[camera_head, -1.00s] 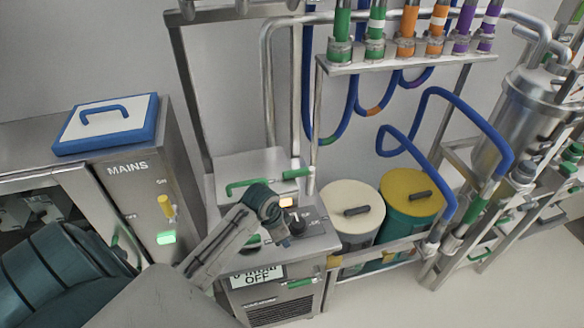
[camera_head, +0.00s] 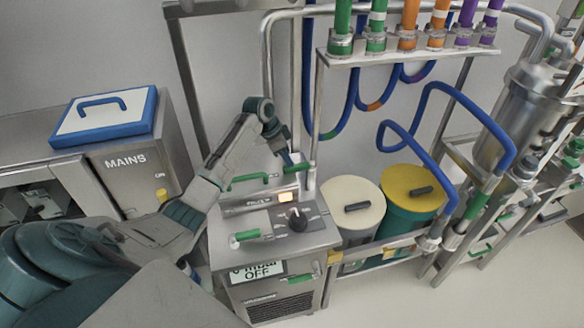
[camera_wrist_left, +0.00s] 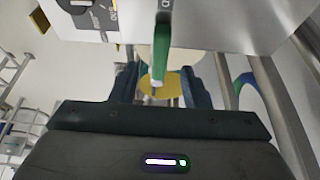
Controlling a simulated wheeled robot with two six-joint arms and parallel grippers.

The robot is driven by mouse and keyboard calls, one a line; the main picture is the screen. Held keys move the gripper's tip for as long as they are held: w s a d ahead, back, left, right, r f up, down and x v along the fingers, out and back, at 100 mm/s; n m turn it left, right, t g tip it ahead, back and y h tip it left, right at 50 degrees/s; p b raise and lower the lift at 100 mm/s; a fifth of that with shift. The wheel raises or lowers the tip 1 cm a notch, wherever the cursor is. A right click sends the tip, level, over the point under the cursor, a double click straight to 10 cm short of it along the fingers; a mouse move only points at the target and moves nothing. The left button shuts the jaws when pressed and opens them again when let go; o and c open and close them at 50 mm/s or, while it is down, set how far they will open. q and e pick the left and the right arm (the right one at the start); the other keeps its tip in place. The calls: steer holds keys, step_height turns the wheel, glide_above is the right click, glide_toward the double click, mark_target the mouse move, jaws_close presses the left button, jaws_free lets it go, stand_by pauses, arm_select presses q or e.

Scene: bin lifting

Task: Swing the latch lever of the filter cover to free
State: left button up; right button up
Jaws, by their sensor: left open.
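The steel machine (camera_head: 320,236) stands in the middle of the head view. At its back edge are a green handle (camera_head: 250,179) and a green lever (camera_head: 297,168) with a grey stem; the lever appears to be the filter cover's latch lever. My left gripper (camera_head: 288,158) is at this lever, reaching it from the upper left. In the left wrist view, the green lever (camera_wrist_left: 161,52) stands between the spread fingers of my left gripper (camera_wrist_left: 159,75), with gaps visible beside it. My left gripper is open. My forearm hides part of the cover. My right gripper is out of view.
The machine's top carries a black knob (camera_head: 297,220), a lit amber button (camera_head: 288,197) and another green handle (camera_head: 246,236). A cream-lidded drum (camera_head: 352,194) and a yellow-lidded drum (camera_head: 411,183) stand to the right. Pipes and blue hoses (camera_head: 448,92) rise behind; a MAINS cabinet (camera_head: 130,165) stands left.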

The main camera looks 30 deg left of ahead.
arm_select(q)
steer(key=shift+b+x, duration=2.15)
steer(key=shift+x, duration=0.55)
jaws_close()
